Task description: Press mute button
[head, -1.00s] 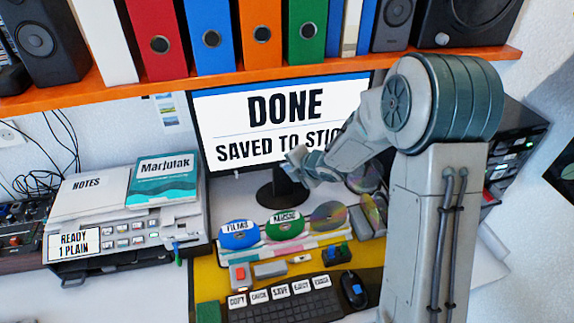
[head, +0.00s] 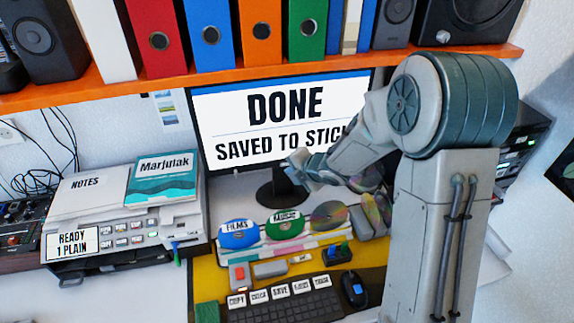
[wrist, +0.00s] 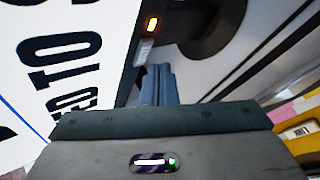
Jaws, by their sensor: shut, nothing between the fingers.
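My gripper (head: 291,164) is shut and empty, in front of the monitor's lower edge in the head view. Its closed blue-grey fingers (wrist: 160,85) point up the picture in the wrist view. A small lit orange button or lamp (wrist: 151,24) sits on the monitor's edge strip, ahead of the fingertips and apart from them. A small pale label (wrist: 143,50) lies beside it, too blurred to read. I cannot tell whether this is the mute button. The monitor (head: 270,110) reads "DONE" and "SAVED TO STICK".
The monitor stand (head: 283,192) is just below my gripper. Labelled discs (head: 239,234), a keyboard (head: 285,303) and a mouse (head: 353,288) lie on the desk. A printer (head: 125,240) stands at left. An orange shelf (head: 120,90) with binders and speakers runs above.

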